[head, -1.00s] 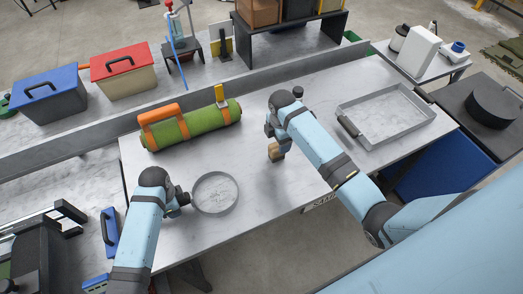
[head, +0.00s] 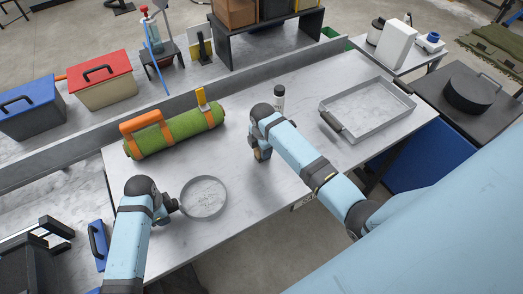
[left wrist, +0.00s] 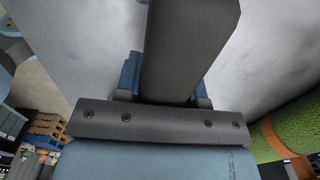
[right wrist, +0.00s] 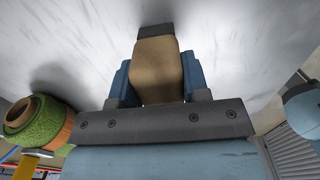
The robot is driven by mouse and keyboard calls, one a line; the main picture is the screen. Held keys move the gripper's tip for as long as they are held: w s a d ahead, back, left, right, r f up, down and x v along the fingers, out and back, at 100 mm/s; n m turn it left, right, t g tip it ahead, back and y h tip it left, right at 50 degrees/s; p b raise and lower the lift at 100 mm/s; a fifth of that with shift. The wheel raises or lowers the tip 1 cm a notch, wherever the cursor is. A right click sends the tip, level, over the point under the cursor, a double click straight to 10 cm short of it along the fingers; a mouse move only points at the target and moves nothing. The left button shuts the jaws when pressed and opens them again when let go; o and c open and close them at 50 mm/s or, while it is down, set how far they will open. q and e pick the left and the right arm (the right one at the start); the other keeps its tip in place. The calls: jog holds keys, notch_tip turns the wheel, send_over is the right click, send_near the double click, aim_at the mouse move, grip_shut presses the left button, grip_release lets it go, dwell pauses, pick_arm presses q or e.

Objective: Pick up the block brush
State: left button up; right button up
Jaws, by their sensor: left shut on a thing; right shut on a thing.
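The block brush (right wrist: 157,70) shows in the right wrist view as a tan block with a dark end, between the blue fingers of my right gripper (head: 261,147). My right gripper is shut on it over the middle of the table. In the head view only a small tan part shows below the wrist; I cannot tell whether it touches the tabletop. My left gripper (head: 172,205) is shut on a dark grey bar (left wrist: 190,45), beside a round shallow pan (head: 204,198). I cannot tell whether bar and pan are one piece.
A green turf roll (head: 175,131) with orange straps lies at the back left of the table (head: 240,205). A bottle (head: 279,98) stands behind my right wrist. A rectangular metal tray (head: 367,108) lies at the right. A low grey ledge (head: 150,120) borders the back.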

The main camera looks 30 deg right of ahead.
notch_tip(320, 180, up, 10)
jog(key=shift+r, duration=0.1)
dwell(0.4)
